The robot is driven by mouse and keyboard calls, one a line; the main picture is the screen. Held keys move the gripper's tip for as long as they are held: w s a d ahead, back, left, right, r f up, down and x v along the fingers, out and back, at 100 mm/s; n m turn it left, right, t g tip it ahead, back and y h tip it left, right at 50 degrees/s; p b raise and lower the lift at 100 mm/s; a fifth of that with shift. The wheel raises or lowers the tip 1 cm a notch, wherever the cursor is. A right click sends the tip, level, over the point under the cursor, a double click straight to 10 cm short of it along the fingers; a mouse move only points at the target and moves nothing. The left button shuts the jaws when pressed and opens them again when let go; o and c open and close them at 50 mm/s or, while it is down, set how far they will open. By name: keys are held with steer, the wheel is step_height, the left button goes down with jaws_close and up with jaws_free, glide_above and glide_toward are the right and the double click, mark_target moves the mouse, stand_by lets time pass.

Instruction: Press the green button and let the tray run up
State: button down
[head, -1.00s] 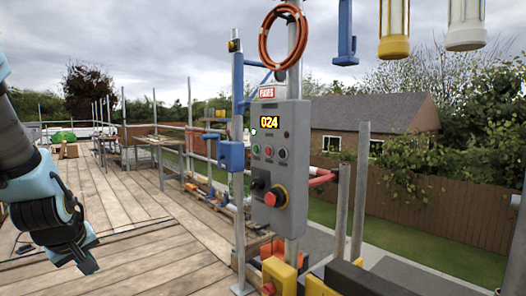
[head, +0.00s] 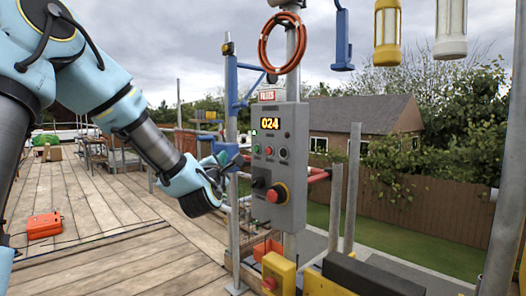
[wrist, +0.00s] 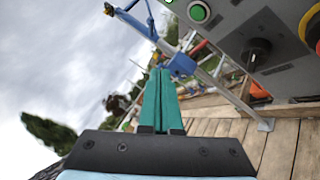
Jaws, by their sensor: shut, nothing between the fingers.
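The grey control box (head: 281,190) is mounted on a post and has a lit display reading 024. The green button (head: 257,149) is at the left of its button row. In the wrist view the green button (wrist: 199,12) shows near the top, right of centre, in a pale ring. My gripper (head: 236,160) is just left of the box, its fingers pointing toward the box's left side. In the wrist view my gripper (wrist: 160,75) has its green fingers together, with nothing between them. The fingertips are apart from the button in the wrist view. I cannot make out the tray.
A red mushroom button (head: 277,194) and a black knob (head: 257,183) are lower on the box. A blue bracket (head: 232,85) stands on a pole behind my gripper. An orange case (head: 44,226) lies on the planks at left. Open deck lies between.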

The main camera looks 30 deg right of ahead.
mark_target(256, 149)
steer(key=shift+s+d+r+n, duration=0.25)
steer(key=shift+d+r+n, duration=0.05)
steer(key=shift+r+n, duration=0.15)
steer(key=shift+d, duration=0.1)
steer(key=w+d, duration=0.1)
steer(key=d, duration=0.7)
steer(key=shift+w+d, duration=0.2)
steer(key=shift+w, duration=0.15)
steer(key=shift+d+f, duration=0.1)
steer(key=shift+d, duration=0.05)
stand_by(1.7)
steer(key=shift+w+d+b, duration=0.1)
steer(key=shift+d+b, duration=0.15)
steer(key=shift+b, duration=0.15)
